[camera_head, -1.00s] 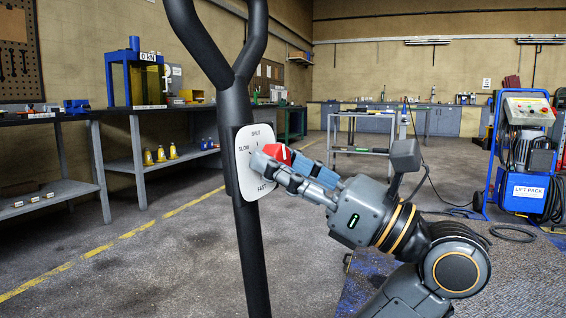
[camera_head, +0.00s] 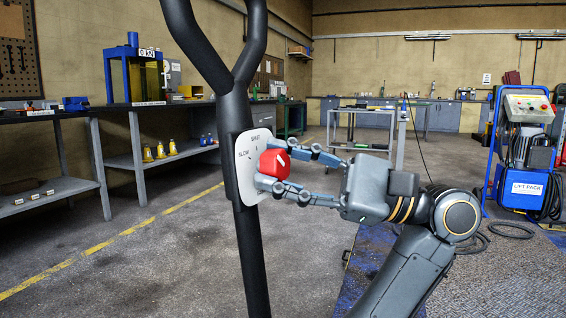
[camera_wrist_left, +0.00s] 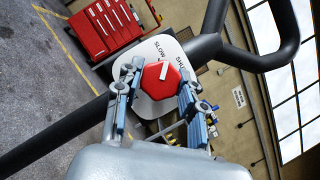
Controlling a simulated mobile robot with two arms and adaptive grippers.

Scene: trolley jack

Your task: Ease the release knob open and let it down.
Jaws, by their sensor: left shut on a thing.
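The red release knob (camera_head: 271,167) sits on a white plate (camera_head: 244,170) on the black jack handle (camera_head: 235,108). SHUT and SLOW can be read on the plate; its lower part is partly behind a finger. My left gripper (camera_head: 270,163) reaches in from the right, one finger above the knob and one below, shut on it. In the left wrist view the knob (camera_wrist_left: 160,88) lies between the two fingers (camera_wrist_left: 157,74). Its white mark points towards the side of the plate with SLOW and SHUT. My right gripper is in neither view.
A blue lift pack trolley (camera_head: 522,188) stands at the right with a cable on the floor. Workbenches (camera_head: 62,113) line the left wall. A small table (camera_head: 360,116) stands behind my gripper. A red tool cabinet (camera_wrist_left: 103,30) shows in the wrist view. The middle floor is open.

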